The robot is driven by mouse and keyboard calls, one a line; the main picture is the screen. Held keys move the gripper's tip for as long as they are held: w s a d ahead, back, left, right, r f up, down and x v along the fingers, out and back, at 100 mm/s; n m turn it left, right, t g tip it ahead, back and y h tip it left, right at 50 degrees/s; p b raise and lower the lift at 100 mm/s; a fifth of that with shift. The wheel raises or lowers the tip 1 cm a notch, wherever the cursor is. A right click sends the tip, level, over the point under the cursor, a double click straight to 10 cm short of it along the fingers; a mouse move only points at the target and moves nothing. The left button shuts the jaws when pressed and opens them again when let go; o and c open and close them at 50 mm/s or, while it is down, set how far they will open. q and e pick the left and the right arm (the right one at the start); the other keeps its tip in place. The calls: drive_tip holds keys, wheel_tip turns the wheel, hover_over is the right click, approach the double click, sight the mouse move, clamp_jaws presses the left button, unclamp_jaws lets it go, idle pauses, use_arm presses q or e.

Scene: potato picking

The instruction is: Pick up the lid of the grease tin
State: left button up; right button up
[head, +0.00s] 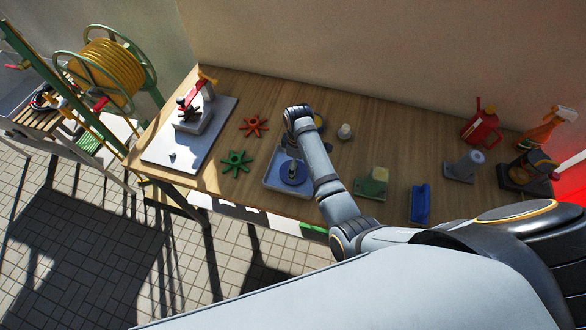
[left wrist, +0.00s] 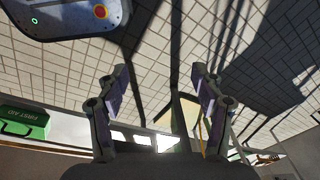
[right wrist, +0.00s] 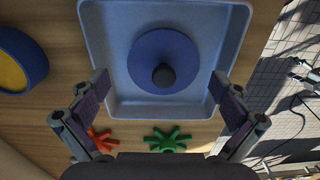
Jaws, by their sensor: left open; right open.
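The lid is a round blue disc with a dark knob, lying in a light blue tray (head: 271,182). In the head view the lid (head: 293,173) is partly behind my right arm; in the right wrist view the lid (right wrist: 178,50) and its knob show whole. The blue tin with yellow grease (right wrist: 20,62) stands outside the tray; in the head view the tin (head: 319,122) is mostly hidden by my arm. My right gripper (right wrist: 160,86) is open and empty above the tray, fingers apart on either side of the knob's line. My left gripper (left wrist: 160,76) is open and empty, away from the bench.
A red star knob (head: 254,125) and a green star knob (head: 236,163) lie left of the tray. A pale cylinder (head: 345,131), a green-yellow block (head: 372,184) and a blue tool (head: 420,204) stand to the right. A green first aid box (left wrist: 24,122) shows in the left wrist view.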

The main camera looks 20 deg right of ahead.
sight(298, 171)
drive_tip(key=shift+s+a+f+p, duration=0.1)
drive_tip(key=shift+s+f+p, duration=0.05)
drive_tip(key=shift+f, duration=0.45)
drive_tip(key=shift+s+a+f+p, duration=0.1)
drive_tip(key=shift+s+f+p, duration=0.05)
drive_tip(key=shift+f, duration=0.95)
drive_tip(key=c, duration=1)
drive_tip(key=shift+s, duration=0.2)
drive_tip(key=c, duration=0.4)
use_arm(q)
drive_tip(key=shift+s+r, duration=0.3)
drive_tip(key=shift+s, duration=0.45)
drive_tip(key=shift+s+r, duration=0.25)
drive_tip(key=shift+s, duration=0.45)
use_arm(e)
drive_tip(key=shift+s, duration=0.1)
drive_tip(key=shift+c, duration=0.4)
